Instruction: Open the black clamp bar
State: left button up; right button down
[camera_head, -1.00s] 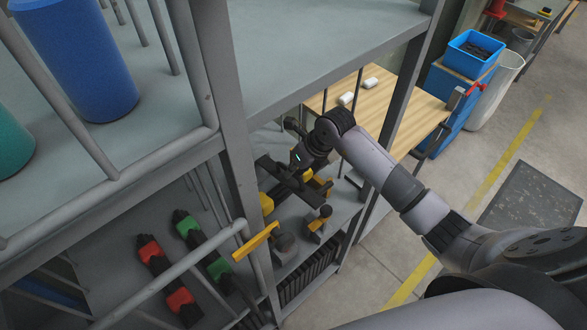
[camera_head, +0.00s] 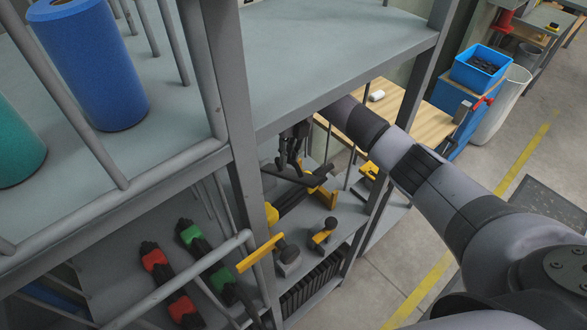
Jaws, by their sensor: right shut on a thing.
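The black clamp bar (camera_head: 316,178) is on the lower grey shelf, among yellow clamp parts (camera_head: 325,193). One stretch of it shows to the right of my gripper. My right gripper (camera_head: 290,170) reaches in from the right, under the upper shelf, with its fingers pointing down. It is shut on the black clamp bar; the exact contact is small and dark. My left gripper is not in view.
A grey shelf post (camera_head: 238,150) and the upper shelf (camera_head: 330,50) frame the space tightly. Another yellow-and-black clamp (camera_head: 323,232) stands nearby. Red and green clamps (camera_head: 205,262) lie lower left. A wooden table (camera_head: 425,118) is behind.

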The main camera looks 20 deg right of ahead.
jog(key=shift+w+a+r+g+h+b, duration=0.15)
jog(key=shift+w+a+r+g+b, duration=0.1)
jog(key=shift+w+r+g+b, duration=0.55)
jog(key=shift+w+a+r+g+h+b, duration=0.15)
jog(key=shift+w+a+r+g+b, duration=0.1)
jog(key=shift+w+b, duration=0.55)
jog(key=shift+s+r, duration=0.1)
jog(key=c, duration=1.7)
grip_release()
jog(key=shift+o, duration=0.2)
jog(key=shift+s, duration=0.1)
